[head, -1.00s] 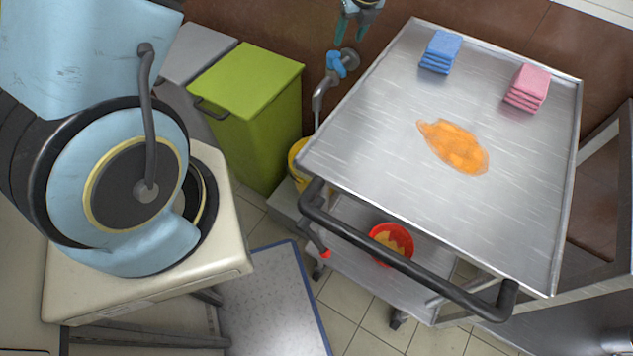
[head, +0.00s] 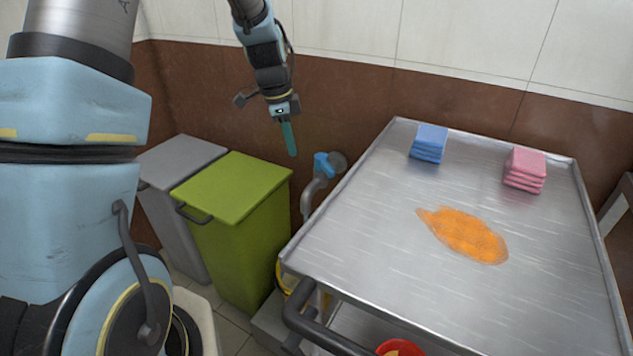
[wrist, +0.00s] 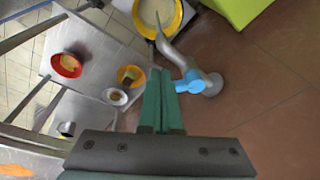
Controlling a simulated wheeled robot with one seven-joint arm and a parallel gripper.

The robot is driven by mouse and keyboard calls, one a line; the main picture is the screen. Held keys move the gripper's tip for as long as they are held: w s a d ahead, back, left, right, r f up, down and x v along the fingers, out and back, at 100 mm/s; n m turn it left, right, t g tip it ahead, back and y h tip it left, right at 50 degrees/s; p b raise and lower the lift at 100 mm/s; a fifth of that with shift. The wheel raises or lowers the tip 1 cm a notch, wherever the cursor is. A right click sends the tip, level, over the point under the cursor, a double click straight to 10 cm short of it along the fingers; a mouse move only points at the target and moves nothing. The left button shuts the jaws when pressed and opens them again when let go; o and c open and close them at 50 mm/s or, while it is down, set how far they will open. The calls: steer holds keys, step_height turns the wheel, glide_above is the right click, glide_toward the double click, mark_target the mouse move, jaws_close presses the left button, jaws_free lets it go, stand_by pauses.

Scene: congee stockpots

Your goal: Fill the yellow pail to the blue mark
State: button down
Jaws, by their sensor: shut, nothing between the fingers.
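The yellow pail (wrist: 181,24) stands on the floor side below the tap in the wrist view, with a pale inside. I cannot tell its liquid level, and no blue mark shows. In the head view only a sliver of the pail (head: 281,277) shows past the cart's corner. The wall tap has a grey curved spout (wrist: 170,52) over the pail and a blue handle (wrist: 190,84); the handle also shows in the head view (head: 322,164). My gripper (head: 292,154) is shut and empty, up and left of the handle; its green fingers (wrist: 162,78) show beside the handle.
A steel cart (head: 350,235) stands right of the tap, bearing blue cloths (head: 429,143), pink cloths (head: 525,170) and an orange spill (head: 465,234). A red bowl (wrist: 66,65) is on its lower shelf. Green (head: 235,195) and grey (head: 180,160) bins stand left.

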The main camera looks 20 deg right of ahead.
mark_target(317, 164)
steer(key=d+f+n, duration=0.1)
steer(key=f, duration=0.1)
steer(key=w+d+f+n+h, duration=0.1)
steer(key=f, duration=0.2)
steer(key=d+f+n+h, duration=0.1)
steer(key=f, duration=0.2)
steer(key=shift+w+d+f+n+b, duration=0.1)
steer(key=shift+w+f+n+b, duration=0.1)
steer(key=shift+n+b, duration=0.2)
steer(key=d, duration=0.1)
steer(key=d+p, duration=0.1)
steer(key=shift+d+r, duration=0.2)
steer(key=shift+d, duration=0.15)
steer(key=shift+d+f+p, duration=0.15)
steer(key=shift+d+p, duration=0.15)
steer(key=shift+d, duration=0.35)
